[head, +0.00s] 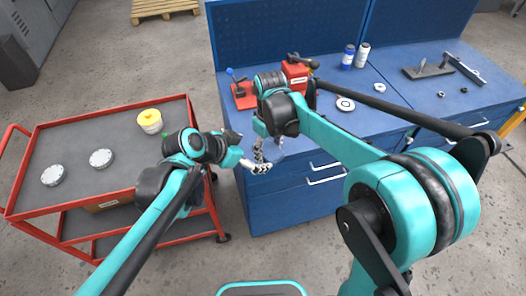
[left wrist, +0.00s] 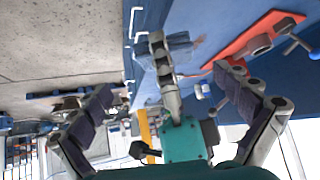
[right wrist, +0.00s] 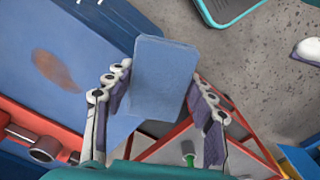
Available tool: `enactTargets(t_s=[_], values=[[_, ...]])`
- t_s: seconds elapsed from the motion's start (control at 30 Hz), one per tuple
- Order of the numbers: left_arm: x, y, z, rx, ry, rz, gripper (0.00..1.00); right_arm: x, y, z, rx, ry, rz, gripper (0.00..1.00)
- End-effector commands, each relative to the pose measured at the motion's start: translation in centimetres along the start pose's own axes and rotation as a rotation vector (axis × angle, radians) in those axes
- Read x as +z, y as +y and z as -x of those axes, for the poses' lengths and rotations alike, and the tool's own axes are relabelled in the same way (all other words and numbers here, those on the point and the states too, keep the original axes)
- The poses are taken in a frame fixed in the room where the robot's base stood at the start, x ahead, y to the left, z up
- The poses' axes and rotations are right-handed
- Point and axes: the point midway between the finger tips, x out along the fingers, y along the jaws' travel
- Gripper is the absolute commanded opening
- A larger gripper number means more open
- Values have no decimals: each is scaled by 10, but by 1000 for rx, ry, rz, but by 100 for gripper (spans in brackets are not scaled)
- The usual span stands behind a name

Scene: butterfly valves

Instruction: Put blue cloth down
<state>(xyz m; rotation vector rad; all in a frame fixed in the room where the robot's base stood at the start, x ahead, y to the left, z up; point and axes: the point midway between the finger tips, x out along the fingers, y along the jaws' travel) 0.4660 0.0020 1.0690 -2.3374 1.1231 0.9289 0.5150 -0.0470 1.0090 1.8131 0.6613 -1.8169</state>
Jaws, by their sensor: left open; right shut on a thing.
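The blue cloth (right wrist: 165,75) is a flat blue piece between the fingers of my right gripper (right wrist: 158,98). In the head view, my right gripper (head: 264,150) points down in front of the workbench edge, and the cloth is only a small, unclear patch there. The bench top (right wrist: 90,65) carries a brownish stain (right wrist: 55,70). My left gripper (left wrist: 170,105) is open and empty. It is close to my right gripper, whose finger shows between its spread fingers in the left wrist view. In the head view my left gripper (head: 250,163) is partly overlapped with the right one.
The blue workbench (head: 330,130) carries a red vise-like fixture (head: 243,95), a red block (head: 295,75), two bottles (head: 348,57) and round metal parts (head: 345,103). A red cart (head: 120,125) at left carries a yellow-lidded can (head: 149,120) and two pale discs (head: 101,158).

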Motion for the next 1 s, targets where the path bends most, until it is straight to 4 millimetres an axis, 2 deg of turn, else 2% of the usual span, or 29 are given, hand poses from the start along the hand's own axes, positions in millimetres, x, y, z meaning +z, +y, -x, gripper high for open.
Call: enactTargets(t_s=[0.2,0.43,0.6,0.9,0.93,1.0], values=[[0,0,-43,0,0,-1,100,0,0,0,0,0,0,9],[0,0,-76,-1,-1,-1,100,0,0,0,0,0,0,9],[0,0,-87,-2,0,2,100,0,0,0,0,0,0,9],[0,0,-89,-2,-1,2,100,0,0,0,0,0,0,9],[0,-1,-89,-2,-1,2,97,0,0,0,0,0,0,9],[0,-1,-88,-2,-1,2,79,0,0,0,0,0,0,9]])
